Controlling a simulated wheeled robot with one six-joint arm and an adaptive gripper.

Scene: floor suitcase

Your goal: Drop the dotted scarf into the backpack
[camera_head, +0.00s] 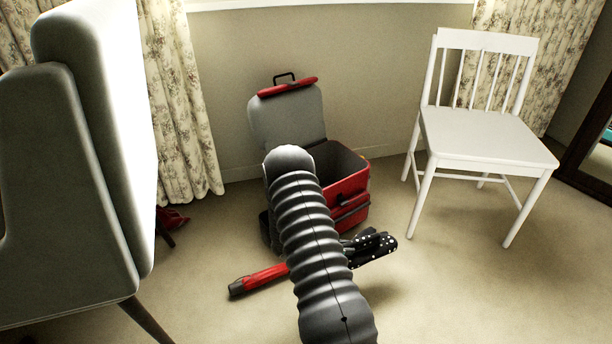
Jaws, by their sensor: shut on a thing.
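The dotted scarf (374,250) is black with white dots. It is bunched up just right of my arm, in front of the open bag, seemingly above the floor with a shadow below right. My gripper (352,246) is mostly hidden behind my grey ridged arm; its dark end meets the scarf's left side and is shut on it. The only open bag, matching the backpack, is a red and dark upright one (352,192) on the floor by the wall. Its lid is raised at the back left, and its dark opening faces up. My arm covers its front left part.
A red rod-like thing (258,280) with a dark end lies left of my arm, its right end hidden. A white chair (482,135) stands right, a grey armchair (70,190) left. A small red thing (172,218) lies behind the armchair. Floor at front right is clear.

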